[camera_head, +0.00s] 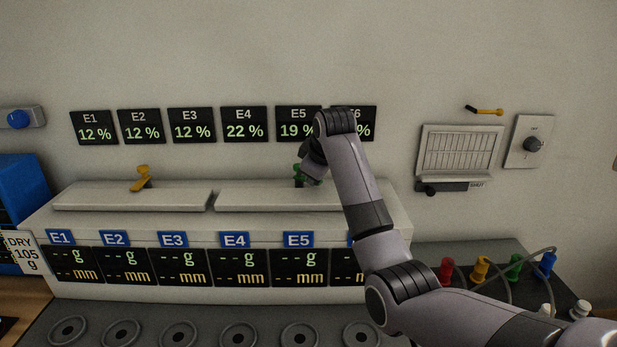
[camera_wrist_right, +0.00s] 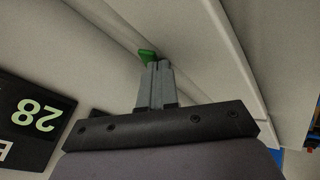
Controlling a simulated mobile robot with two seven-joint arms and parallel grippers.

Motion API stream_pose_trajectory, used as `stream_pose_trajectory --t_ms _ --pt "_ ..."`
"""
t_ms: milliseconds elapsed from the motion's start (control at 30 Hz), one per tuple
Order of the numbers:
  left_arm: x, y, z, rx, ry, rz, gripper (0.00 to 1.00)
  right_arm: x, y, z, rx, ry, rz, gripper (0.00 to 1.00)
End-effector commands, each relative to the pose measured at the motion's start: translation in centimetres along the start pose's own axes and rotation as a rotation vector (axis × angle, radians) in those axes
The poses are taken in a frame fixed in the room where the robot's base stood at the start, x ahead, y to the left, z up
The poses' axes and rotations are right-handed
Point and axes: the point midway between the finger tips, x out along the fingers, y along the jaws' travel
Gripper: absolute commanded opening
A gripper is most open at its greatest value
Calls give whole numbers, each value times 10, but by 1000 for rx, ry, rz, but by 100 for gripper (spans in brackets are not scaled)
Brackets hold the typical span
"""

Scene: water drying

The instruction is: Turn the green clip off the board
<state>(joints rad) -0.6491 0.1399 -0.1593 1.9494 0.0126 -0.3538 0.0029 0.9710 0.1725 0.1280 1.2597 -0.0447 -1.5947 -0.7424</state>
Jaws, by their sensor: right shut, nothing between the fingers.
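The green clip (camera_head: 299,172) stands on the right-hand white board (camera_head: 265,200), in the head view. My right arm comes down over it from the right and partly hides it. In the right wrist view the green clip (camera_wrist_right: 147,56) shows just beyond the fingertips of my right gripper (camera_wrist_right: 157,68). The fingers are shut together with nothing between them, close to the clip; I cannot tell whether they touch it. My left gripper is not in view.
A yellow clip (camera_head: 142,178) stands on the left-hand board (camera_head: 130,197). Displays hang on the wall behind; my arm covers part of E6 (camera_head: 368,112). A vent (camera_head: 459,151) and a dial (camera_head: 532,144) are to the right. Colored plugs (camera_head: 480,269) with cables stand at lower right.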

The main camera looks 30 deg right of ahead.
Motion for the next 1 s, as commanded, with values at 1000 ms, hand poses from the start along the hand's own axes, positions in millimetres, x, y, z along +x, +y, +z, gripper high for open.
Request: stream_pose_trajectory --t_ms 1000 --pt "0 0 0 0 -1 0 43 10 15 -3 -218 114 -118 0"
